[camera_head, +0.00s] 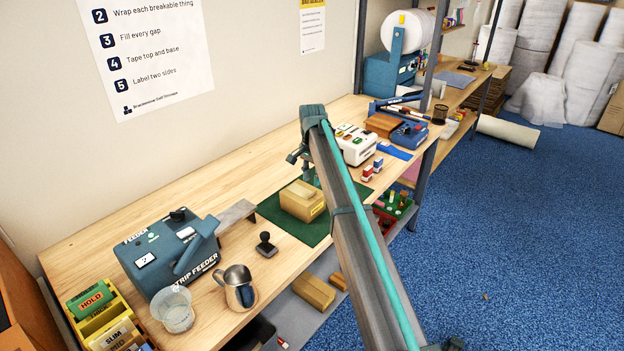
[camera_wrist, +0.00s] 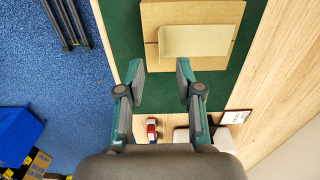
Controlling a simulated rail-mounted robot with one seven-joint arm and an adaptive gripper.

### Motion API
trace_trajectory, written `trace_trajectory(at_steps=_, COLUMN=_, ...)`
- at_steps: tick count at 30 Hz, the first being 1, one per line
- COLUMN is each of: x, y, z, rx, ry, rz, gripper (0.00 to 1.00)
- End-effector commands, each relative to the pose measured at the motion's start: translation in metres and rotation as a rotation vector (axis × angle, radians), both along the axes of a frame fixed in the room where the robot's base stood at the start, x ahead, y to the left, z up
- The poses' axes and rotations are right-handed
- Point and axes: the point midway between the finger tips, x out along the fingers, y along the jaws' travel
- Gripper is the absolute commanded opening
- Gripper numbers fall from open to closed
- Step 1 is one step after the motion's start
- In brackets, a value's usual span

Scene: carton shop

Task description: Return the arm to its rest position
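My gripper (camera_wrist: 160,76) is open in the wrist view, its two fingers apart with nothing between them. A closed cardboard carton (camera_head: 303,201) sits on a green mat (camera_head: 268,208) on the wooden bench. In the wrist view the carton (camera_wrist: 150,28) lies just beyond my fingertips, with a paler tan strip (camera_wrist: 195,41) on its top. In the head view my arm reaches over the bench and my gripper (camera_head: 309,178) is behind the carton, partly hidden by the arm. I cannot tell its exact height above the mat.
A blue strip feeder (camera_head: 165,255), a metal jug (camera_head: 238,290), a clear cup (camera_head: 173,309) and a black stamp (camera_head: 265,245) stand left of the mat. A white device (camera_head: 356,147) and small red-and-white items (camera_head: 372,168) stand beyond it. A metal shelf post (camera_head: 422,185) rises near my arm.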

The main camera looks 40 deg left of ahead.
Motion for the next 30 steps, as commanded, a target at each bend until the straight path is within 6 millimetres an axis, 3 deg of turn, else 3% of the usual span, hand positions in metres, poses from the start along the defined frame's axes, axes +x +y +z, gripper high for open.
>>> trace_trajectory(at_steps=13, x=0.0, y=0.0, z=0.001, rx=0.0, ry=0.0, rz=0.0, gripper=0.35)
trace_trajectory(at_steps=17, x=0.005, y=-0.017, z=-0.008, rx=-0.001, ry=0.001, rz=-0.002, gripper=0.35)
trace_trajectory(at_steps=20, x=0.014, y=-0.048, z=-0.025, rx=-0.002, ry=0.001, rz=-0.004, gripper=0.35)
trace_trajectory(at_steps=23, x=0.026, y=-0.098, z=-0.051, rx=-0.003, ry=0.002, rz=-0.004, gripper=0.35)
trace_trajectory(at_steps=30, x=0.045, y=-0.246, z=-0.123, rx=-0.002, ry=0.001, rz=-0.001, gripper=0.35)
